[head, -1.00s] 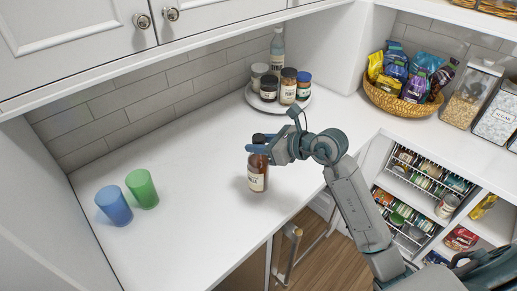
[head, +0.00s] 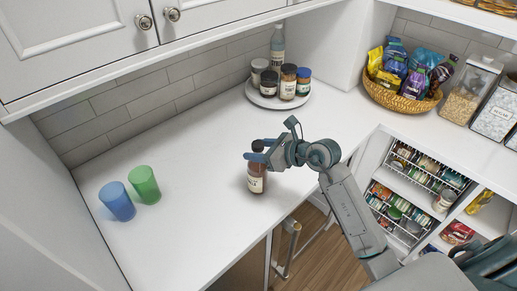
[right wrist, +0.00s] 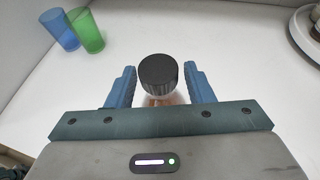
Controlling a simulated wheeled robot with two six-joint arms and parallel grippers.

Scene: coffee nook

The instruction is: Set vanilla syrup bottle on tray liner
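A brown bottle with a black cap and a pale label (head: 256,181) stands upright on the white counter; its label is too small to read. My right gripper (head: 262,150) is around its upper part. In the right wrist view, the black cap (right wrist: 158,73) sits between the two blue fingers of the right gripper (right wrist: 159,80), with a gap on each side, so the gripper looks open. A round white tray (head: 267,103) stands at the back of the counter; I cannot make out a separate liner on it. My left gripper is not in view.
The tray holds several jars (head: 288,82) and a tall clear bottle (head: 278,48). A blue cup (head: 117,203) and a green cup (head: 144,186) stand left. A wicker basket of packets (head: 398,101) and canisters stand right. The counter between cups and bottle is clear.

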